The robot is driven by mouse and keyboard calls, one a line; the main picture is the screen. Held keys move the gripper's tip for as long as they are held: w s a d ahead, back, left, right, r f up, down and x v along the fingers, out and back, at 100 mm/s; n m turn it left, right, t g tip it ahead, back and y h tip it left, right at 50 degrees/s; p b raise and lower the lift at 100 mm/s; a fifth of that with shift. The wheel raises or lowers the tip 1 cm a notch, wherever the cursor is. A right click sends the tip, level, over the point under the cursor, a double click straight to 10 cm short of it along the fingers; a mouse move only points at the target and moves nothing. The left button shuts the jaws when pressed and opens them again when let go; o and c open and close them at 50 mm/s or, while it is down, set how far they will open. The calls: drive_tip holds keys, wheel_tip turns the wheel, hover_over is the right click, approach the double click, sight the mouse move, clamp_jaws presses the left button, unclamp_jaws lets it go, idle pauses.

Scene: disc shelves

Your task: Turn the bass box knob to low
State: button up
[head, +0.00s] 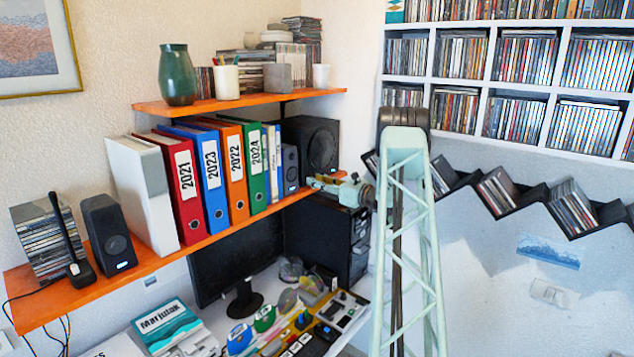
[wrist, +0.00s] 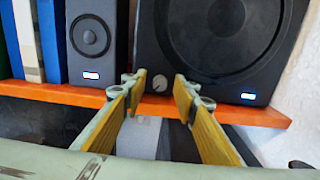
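The bass box (head: 312,143) is the large black speaker at the right end of the lower orange shelf. In the wrist view, the bass box (wrist: 205,18) shows its big round cone. Its small grey round knob (wrist: 159,83) sits low on the front, left of the cone. I cannot read where the knob points. My gripper (wrist: 160,80) is open, with one yellow-padded finger on each side of the knob in the picture. I cannot tell whether the tips touch the box. In the head view my gripper (head: 318,183) reaches left to the shelf's right end, and the knob is hidden.
A small speaker (wrist: 92,35) stands left of the bass box, beside several binders (head: 208,165). The lower orange shelf (wrist: 70,95) runs under them. A black computer tower (head: 325,238) and a monitor (head: 235,262) stand below. Open room lies in front of the shelf.

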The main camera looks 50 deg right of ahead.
drive_tip(key=c, duration=0.9)
drive_tip(key=shift+o, duration=0.2)
drive_tip(key=n+b, duration=0.3)
drive_tip(key=b, duration=0.3)
drive_tip(key=shift+f+b, duration=0.15)
drive_tip(key=shift+b, duration=0.2)
drive_tip(key=shift+n+b, duration=0.6)
drive_tip(key=shift+b, duration=0.5)
drive_tip(key=n+b, duration=0.2)
drive_tip(key=b, duration=0.2)
drive_tip(key=shift+n+b, duration=0.8)
drive_tip(key=shift+b, duration=0.35)
drive_tip(key=o, duration=0.9)
drive_tip(key=shift+c, duration=0.2)
